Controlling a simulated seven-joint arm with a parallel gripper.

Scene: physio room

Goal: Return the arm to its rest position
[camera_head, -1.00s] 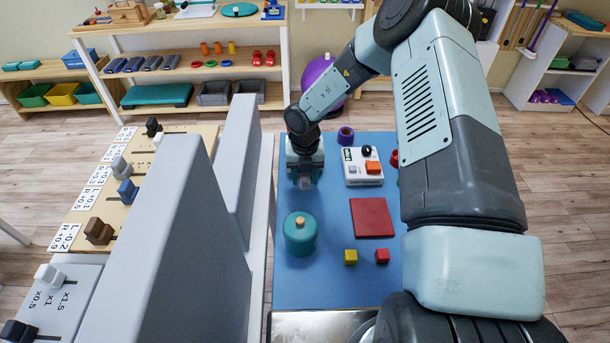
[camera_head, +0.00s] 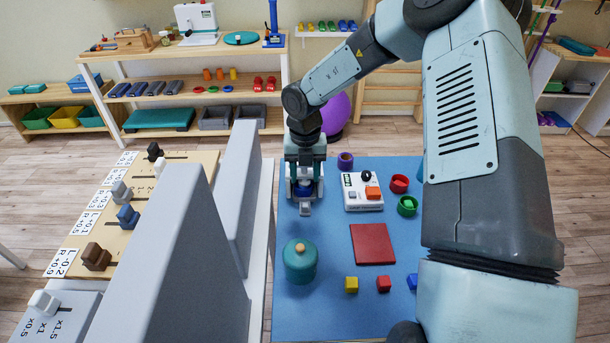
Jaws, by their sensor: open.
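My gripper (camera_head: 305,195) points down over the back left part of the blue table mat (camera_head: 335,245). Its jaws are open. Something blue shows between or behind the fingers; I cannot tell whether it is an object on the mat. My arm (camera_head: 455,130) reaches in from the right side of the picture and bends down to the gripper. The white device with an orange block (camera_head: 373,192) and a dark knob stands just right of the gripper, apart from it.
On the mat are a teal lidded jar (camera_head: 300,265), a red square plate (camera_head: 372,244), a yellow cube (camera_head: 351,284), a red cube (camera_head: 384,284), and purple (camera_head: 345,161), red (camera_head: 399,183) and green (camera_head: 407,206) cups. Grey panels (camera_head: 238,190) stand left of the mat.

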